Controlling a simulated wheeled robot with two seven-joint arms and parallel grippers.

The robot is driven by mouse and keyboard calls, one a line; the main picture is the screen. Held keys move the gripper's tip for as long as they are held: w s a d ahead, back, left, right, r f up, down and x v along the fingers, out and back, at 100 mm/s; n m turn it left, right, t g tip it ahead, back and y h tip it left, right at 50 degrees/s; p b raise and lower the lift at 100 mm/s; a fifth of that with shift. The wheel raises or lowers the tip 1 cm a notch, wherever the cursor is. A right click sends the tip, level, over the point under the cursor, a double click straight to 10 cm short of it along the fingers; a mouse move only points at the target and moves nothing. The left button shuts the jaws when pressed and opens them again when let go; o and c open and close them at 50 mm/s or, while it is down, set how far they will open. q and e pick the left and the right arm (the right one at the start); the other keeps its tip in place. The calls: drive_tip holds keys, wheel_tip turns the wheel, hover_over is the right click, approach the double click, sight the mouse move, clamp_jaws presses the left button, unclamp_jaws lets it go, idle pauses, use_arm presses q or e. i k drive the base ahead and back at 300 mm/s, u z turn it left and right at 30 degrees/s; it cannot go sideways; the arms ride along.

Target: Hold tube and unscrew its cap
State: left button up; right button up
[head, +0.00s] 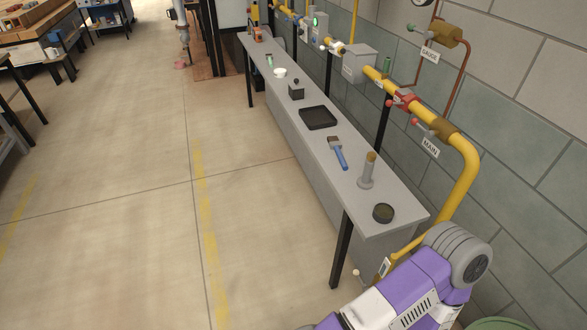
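On the long grey bench (318,159), near its right end, a grey upright cylinder (368,172) with a brownish top (371,157) stands on a wider foot. A small slim greenish upright item (269,60) stands near the far end of the bench. I cannot tell which of these is the tube, and no screw cap can be made out clearly. A purple and white arm (412,290), which seems to be my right arm, comes in at the bottom right. Neither gripper shows in the head view.
The bench also holds a dark round tin (383,213), a blue-handled brush (339,153), a black tray (318,118), a dark block (296,91) and a white bowl (280,73). A yellow pipe (465,170) runs along the wall behind. The floor (150,200) left of the bench is clear.

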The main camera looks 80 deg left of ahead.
sight(365, 182)
drive_tip(key=u, duration=2.05)
